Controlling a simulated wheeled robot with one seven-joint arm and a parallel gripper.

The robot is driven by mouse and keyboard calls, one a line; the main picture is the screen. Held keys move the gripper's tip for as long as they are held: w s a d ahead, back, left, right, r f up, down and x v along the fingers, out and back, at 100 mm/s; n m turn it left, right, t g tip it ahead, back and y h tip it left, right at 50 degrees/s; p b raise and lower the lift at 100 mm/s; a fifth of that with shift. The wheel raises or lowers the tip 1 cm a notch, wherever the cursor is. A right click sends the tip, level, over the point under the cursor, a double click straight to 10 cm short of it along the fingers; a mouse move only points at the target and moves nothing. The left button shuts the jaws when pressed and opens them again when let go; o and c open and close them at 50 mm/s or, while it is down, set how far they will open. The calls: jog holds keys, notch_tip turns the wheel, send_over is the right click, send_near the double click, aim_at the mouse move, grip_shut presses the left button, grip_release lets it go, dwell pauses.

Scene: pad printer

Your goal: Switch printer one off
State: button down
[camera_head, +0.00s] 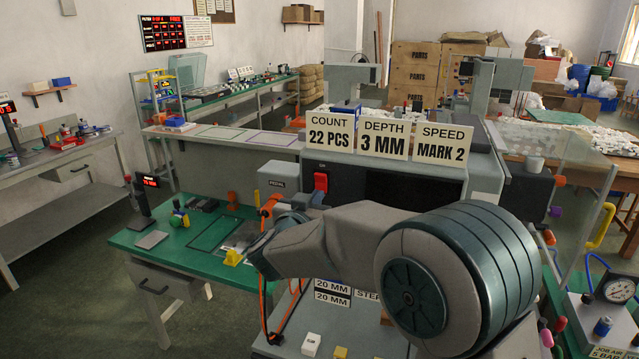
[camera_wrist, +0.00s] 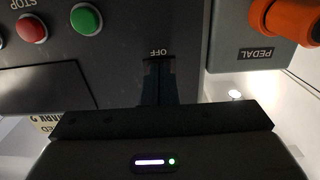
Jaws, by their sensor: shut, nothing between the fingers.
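The printer (camera_head: 486,174) stands in the middle of the head view, with COUNT, DEPTH and SPEED signs on top. A red switch-like part (camera_head: 321,182) is on its left front, beside a grey PEDAL box (camera_head: 271,179). In the wrist view, my gripper (camera_wrist: 158,66) is shut and empty, its dark fingers pointing at the panel just by the OFF label (camera_wrist: 158,52). The fingers hide what lies right at that label, so the switch position and any contact cannot be told.
In the wrist view a red button (camera_wrist: 32,27) and a green button (camera_wrist: 86,19) sit left of the fingers. An orange part (camera_wrist: 285,20) is on the PEDAL box at right. A green bench (camera_head: 150,250) stands left of the printer.

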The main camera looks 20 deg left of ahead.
jog(key=s+a+b, duration=0.1)
jog(key=s+b, duration=0.2)
jog(key=s, duration=1.4)
jog(key=shift+s+a, duration=0.2)
jog(key=shift+s, duration=0.05)
jog(key=w+d+r+n+g+y, duration=0.1)
jog(key=w+d+r+n+y, duration=0.1)
jog(key=w+d+y, duration=0.25)
jog(key=d+f+n+g+y, duration=0.2)
jog(key=d+f+g, duration=0.2)
jog(key=d, duration=0.3)
jog(key=s+d+f+m+g+h, duration=0.1)
jog(key=s+d+f+g+h, duration=0.1)
jog(key=s+d+f+g, duration=0.3)
jog(key=s+d+f+m+g+h, duration=0.2)
jog(key=s+d+f+g, duration=0.3)
jog(key=s+d, duration=0.8)
jog(key=d+f+h, duration=0.1)
jog(key=d, duration=0.5)
jog(key=shift+f, duration=0.35)
